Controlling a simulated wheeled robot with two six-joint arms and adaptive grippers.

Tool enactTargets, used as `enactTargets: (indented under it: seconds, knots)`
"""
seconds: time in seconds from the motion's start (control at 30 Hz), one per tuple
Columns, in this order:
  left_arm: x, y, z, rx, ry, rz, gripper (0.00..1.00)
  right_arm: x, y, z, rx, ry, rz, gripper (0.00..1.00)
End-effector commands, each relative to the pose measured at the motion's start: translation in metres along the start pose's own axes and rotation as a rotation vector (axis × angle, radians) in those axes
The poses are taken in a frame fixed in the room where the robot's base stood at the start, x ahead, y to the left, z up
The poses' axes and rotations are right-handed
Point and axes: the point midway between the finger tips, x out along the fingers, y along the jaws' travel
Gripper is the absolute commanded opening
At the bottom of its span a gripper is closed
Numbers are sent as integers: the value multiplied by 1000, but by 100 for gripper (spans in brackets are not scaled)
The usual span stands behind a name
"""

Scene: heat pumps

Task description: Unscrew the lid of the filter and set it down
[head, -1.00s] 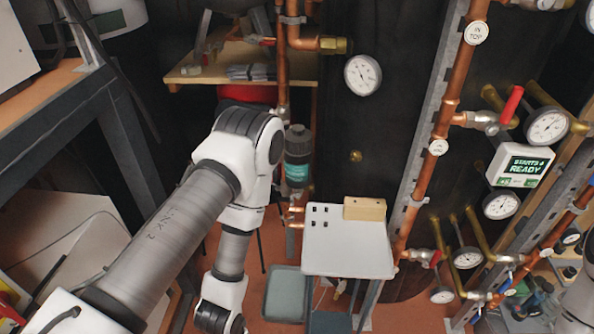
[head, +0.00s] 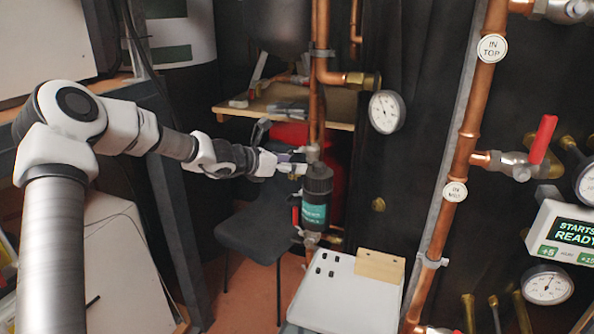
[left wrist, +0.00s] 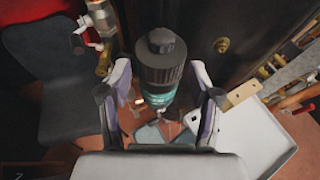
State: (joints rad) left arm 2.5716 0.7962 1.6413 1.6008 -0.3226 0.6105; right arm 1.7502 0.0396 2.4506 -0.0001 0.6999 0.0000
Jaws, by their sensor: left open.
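The filter (head: 314,213) is an upright cylinder with a teal label, fixed on the copper pipework in the middle of the head view. Its dark ribbed lid (head: 317,180) sits on top. In the left wrist view, the lid (left wrist: 160,58) is seen from above with a smaller knob on it, and the teal body (left wrist: 158,97) shows below. My left gripper (head: 291,165) is open at the left of the lid. In the left wrist view, its fingers (left wrist: 160,78) stand on either side of the filter, apart from the lid. My right gripper is out of view.
A white tabletop (head: 335,298) with a wooden block (head: 380,266) stands below and right of the filter. A copper pipe (head: 320,95) and a gauge (head: 387,112) are close by. A dark chair (head: 262,232) stands behind. A wooden shelf (head: 285,110) lies beyond.

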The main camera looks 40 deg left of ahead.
Motion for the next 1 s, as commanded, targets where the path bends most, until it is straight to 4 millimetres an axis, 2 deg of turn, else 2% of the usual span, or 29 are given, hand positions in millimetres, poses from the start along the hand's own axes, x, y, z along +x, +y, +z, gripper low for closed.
enactTargets:
  seconds: [0.5,0.67,0.9,0.97,1.0]
  knots:
    - [78,-2,-5,9,9,-2,62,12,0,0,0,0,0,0]
    - [87,-2,-4,7,9,-3,62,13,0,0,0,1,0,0]
    - [88,-2,-3,7,9,-3,62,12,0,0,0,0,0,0]
    - [88,-2,-3,7,9,-3,45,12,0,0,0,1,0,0]
    - [88,-2,-3,7,9,-3,31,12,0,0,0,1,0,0]
